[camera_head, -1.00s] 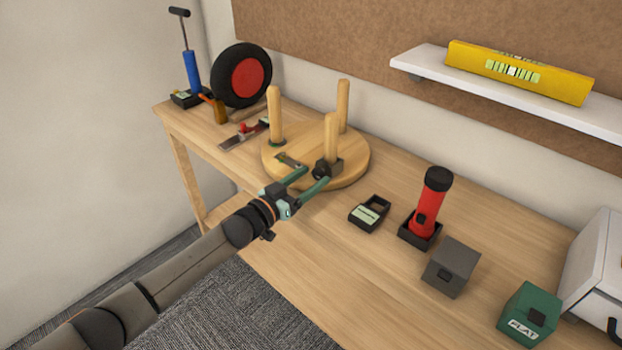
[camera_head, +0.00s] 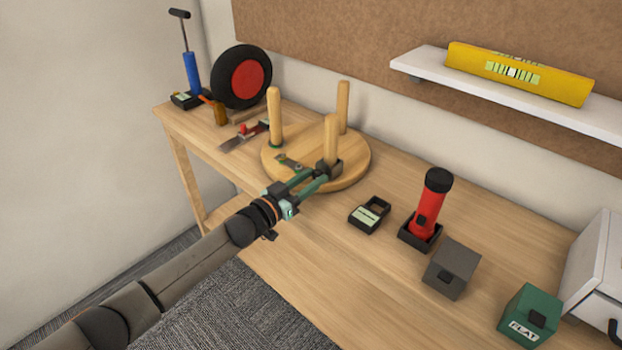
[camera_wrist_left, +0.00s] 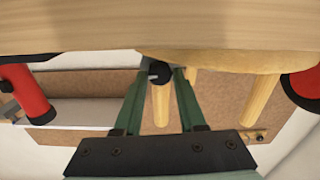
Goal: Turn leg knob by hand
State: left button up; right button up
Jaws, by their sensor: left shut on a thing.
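An upturned round wooden stool (camera_head: 357,170) with three upright legs lies on the bench. The front right leg (camera_head: 331,138) stands in a dark block at its base (camera_head: 334,166). A dark knob (camera_wrist_left: 159,72) at this leg shows between my fingertips in the left wrist view. My left gripper (camera_head: 317,177) is shut on the knob, its green fingers on either side; the fingers also show in the left wrist view (camera_wrist_left: 158,80). The fingers partly hide the knob in the head view. The left leg (camera_head: 274,115) and back leg (camera_head: 343,107) stand apart. My right gripper is not in view.
A small black holder (camera_head: 369,214), a red flashlight (camera_head: 430,208), a grey box (camera_head: 452,268) and a green box (camera_head: 529,310) stand to the right. A wheel (camera_head: 243,77) and blue pump (camera_head: 192,74) stand at the far left. The bench front (camera_head: 300,255) is clear.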

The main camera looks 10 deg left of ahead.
pick_arm(q)
grip_shut()
jog(key=shift+s+d+m, duration=0.1)
jog(key=shift+m, duration=3.3)
jog(key=o, duration=1.1)
grip_release()
jog(key=shift+c, duration=0.2)
jog(key=v, duration=1.2)
jog(key=shift+s+p, duration=0.2)
jog(key=shift+p, duration=0.2)
